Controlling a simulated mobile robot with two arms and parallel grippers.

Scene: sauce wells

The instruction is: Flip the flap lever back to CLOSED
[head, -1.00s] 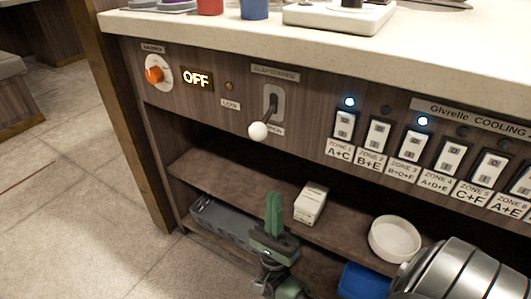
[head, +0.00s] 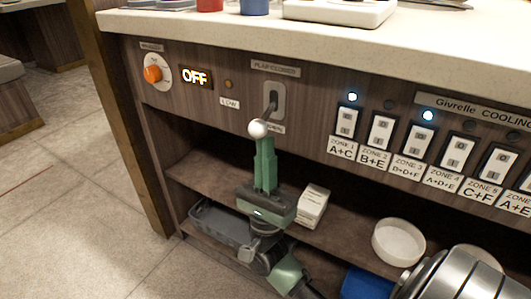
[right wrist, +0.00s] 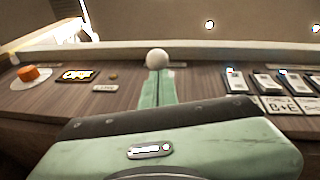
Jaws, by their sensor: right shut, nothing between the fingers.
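The flap lever (head: 270,106) is a dark stalk with a white ball knob (head: 258,128), set in a grey slotted plate on the wood panel. It is tilted down and outward, with the knob near the lower label. A label (head: 275,68) sits above the plate; its small print is hard to read. My right gripper (head: 265,140) has green fingers, shut and empty, pointing up just below the knob. In the right wrist view the knob (right wrist: 157,58) shows right beyond the fingertips (right wrist: 158,73); I cannot tell whether they touch. My left gripper is out of view.
An orange dial (head: 152,74) and a lit OFF display (head: 196,76) are left of the lever. Several zone switches (head: 380,130) are to the right. The countertop edge (head: 330,45) overhangs above. A small white box (head: 313,205) and white bowl (head: 398,240) sit on the shelf below.

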